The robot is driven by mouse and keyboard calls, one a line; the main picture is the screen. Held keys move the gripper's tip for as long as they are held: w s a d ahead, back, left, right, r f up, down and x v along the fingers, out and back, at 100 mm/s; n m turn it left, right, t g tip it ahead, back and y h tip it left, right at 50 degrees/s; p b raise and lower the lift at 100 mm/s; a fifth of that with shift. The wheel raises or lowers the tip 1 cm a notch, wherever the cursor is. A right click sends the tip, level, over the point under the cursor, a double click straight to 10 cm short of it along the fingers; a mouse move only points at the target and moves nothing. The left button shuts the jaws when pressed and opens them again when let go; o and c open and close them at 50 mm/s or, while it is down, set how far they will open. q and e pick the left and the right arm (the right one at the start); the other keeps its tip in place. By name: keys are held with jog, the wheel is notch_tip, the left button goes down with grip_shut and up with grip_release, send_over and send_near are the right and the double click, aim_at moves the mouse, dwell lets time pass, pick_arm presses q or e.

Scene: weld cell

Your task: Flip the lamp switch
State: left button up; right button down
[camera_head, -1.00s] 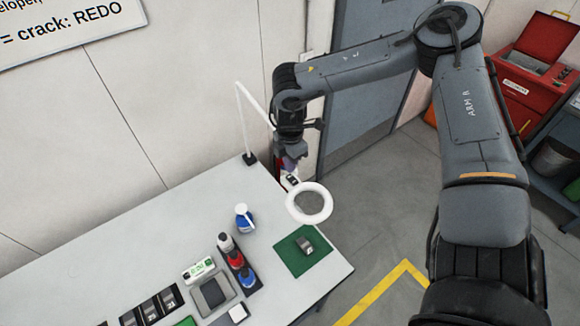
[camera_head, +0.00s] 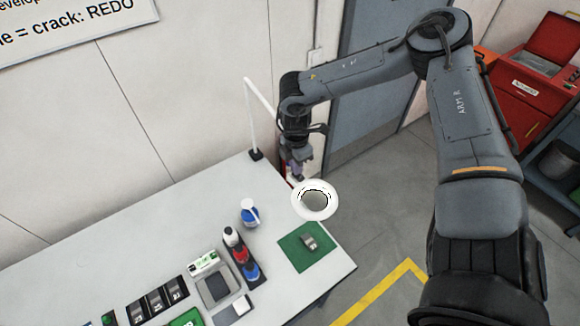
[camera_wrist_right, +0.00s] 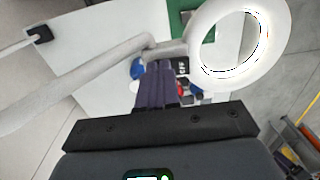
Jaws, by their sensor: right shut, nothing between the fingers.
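The lamp is a white ring head (camera_head: 318,215) on a thin white arm (camera_head: 249,120) at the table's back edge. In the right wrist view, the ring (camera_wrist_right: 200,50) fills the upper right. Its inner edge is bright white with a jagged dark outline. A small black switch box (camera_wrist_right: 181,66) with white lettering, apparently "OFF", sits on the lamp arm beside the ring. My right gripper (camera_head: 297,174) is shut and empty, just behind the ring. Its purple fingertips (camera_wrist_right: 160,66) are right beside the switch box; I cannot tell whether they touch it. My left gripper is not in view.
A green mat (camera_head: 293,256) with a small metal part (camera_head: 309,241) lies below the ring. A blue bottle (camera_head: 249,213) and a dark rack (camera_head: 238,250) of bottles stand to its left. The back left of the table (camera_head: 150,225) is clear.

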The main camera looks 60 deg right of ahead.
jog(key=shift+s+a, duration=0.1)
jog(key=shift+s, duration=0.05)
jog(key=shift+s+a+r+p, duration=0.25)
jog(key=shift+s+a+p, duration=0.1)
jog(key=shift+s, duration=0.2)
dwell(0.4)
jog(key=shift+r, duration=0.25)
jog(key=r+p, duration=0.2)
jog(key=r, duration=0.1)
jog(key=shift+w+d+r+p, duration=0.15)
jog(key=shift+w+r+p, duration=0.05)
jog(key=shift+r+p, duration=0.1)
notch_tip(320, 180, up, 10)
jog(key=w+b, duration=0.1)
jog(key=b, duration=0.1)
jog(key=shift+w+d+b, duration=0.15)
jog(key=shift+d+b, duration=0.2)
jog(key=shift+b, duration=0.05)
jog(key=shift+f, duration=0.15)
